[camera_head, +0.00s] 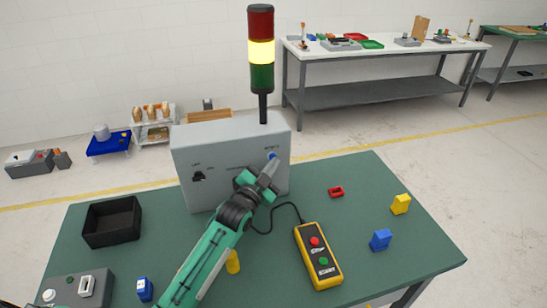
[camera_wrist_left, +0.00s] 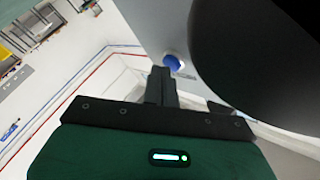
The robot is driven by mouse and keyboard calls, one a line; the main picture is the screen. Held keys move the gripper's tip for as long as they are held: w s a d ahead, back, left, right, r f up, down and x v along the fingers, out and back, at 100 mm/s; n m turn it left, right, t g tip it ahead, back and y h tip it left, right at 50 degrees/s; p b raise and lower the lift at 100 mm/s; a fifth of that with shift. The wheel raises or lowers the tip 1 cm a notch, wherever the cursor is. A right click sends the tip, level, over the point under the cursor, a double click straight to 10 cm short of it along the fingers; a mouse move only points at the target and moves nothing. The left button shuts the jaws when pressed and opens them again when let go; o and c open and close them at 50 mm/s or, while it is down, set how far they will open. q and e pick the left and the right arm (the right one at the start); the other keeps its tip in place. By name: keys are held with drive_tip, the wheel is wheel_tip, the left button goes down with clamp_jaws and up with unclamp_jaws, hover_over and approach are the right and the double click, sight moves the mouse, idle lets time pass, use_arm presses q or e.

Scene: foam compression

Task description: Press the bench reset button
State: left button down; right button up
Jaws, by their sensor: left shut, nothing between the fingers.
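The blue reset button (camera_head: 273,156) sits on the upper right of the front face of a grey control box (camera_head: 230,152). My left gripper (camera_head: 269,170) is shut and empty, its tips close in front of the button and just below it. In the left wrist view the shut fingers (camera_wrist_left: 161,84) point towards the blue button (camera_wrist_left: 173,62), which shows just past the tips. I cannot tell whether they touch. My right gripper is not in view.
A yellow pendant (camera_head: 318,256) with a cable, a black bin (camera_head: 112,222), a blue block (camera_head: 381,240), a yellow block (camera_head: 400,204) and a red part (camera_head: 336,191) lie on the green bench (camera_head: 365,178).

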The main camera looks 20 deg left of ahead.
use_arm(q)
drive_tip(key=shift+s, duration=0.1)
drive_tip(key=s+d+p, duration=0.2)
drive_tip(key=s+d, duration=0.1)
drive_tip(key=s, duration=0.2)
drive_tip(key=shift+d, duration=0.25)
idle(0.3)
idle(0.5)
